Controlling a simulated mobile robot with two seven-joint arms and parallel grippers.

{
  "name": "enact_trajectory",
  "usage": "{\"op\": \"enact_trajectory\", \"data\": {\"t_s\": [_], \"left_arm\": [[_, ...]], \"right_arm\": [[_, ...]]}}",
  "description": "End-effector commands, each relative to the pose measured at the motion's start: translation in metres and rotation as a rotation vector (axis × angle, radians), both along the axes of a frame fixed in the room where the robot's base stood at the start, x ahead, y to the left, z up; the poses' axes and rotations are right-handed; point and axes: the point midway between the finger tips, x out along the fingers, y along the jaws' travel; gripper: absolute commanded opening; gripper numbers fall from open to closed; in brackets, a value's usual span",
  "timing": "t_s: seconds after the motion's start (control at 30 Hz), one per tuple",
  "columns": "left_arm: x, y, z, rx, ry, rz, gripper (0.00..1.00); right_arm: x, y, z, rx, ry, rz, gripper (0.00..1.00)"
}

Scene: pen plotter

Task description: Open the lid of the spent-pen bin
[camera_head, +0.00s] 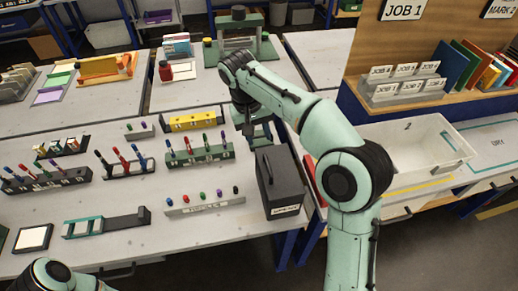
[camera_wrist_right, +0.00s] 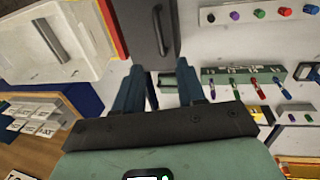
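The spent-pen bin, which I take to be the dark grey box (camera_head: 286,184) with a pale label low on its front, stands at the right end of the near table. Its lid looks shut, and a dark bar handle (camera_head: 266,168) runs along its top left. The bin (camera_wrist_right: 146,22) and handle (camera_wrist_right: 159,30) also show at the top of the right wrist view. My right gripper (camera_head: 249,128) is above and beyond the bin's back left, apart from it. In the wrist view its two blue fingers (camera_wrist_right: 160,72) are spread with nothing between them. My left gripper is out of view; only part of that arm shows.
A pen rack (camera_head: 200,155) and a pale strip with pens (camera_head: 205,203) stand left of the bin. A white tray (camera_head: 452,165) is to the right. My right arm's links pass over the gap between tables. Bare table lies in front of the pale strip.

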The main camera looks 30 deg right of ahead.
Motion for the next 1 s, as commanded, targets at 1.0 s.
{"op": "enact_trajectory", "data": {"t_s": [1.0], "left_arm": [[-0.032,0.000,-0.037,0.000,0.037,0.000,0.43]], "right_arm": [[-0.007,-0.025,-0.132,0.001,0.001,0.001,0.40]]}}
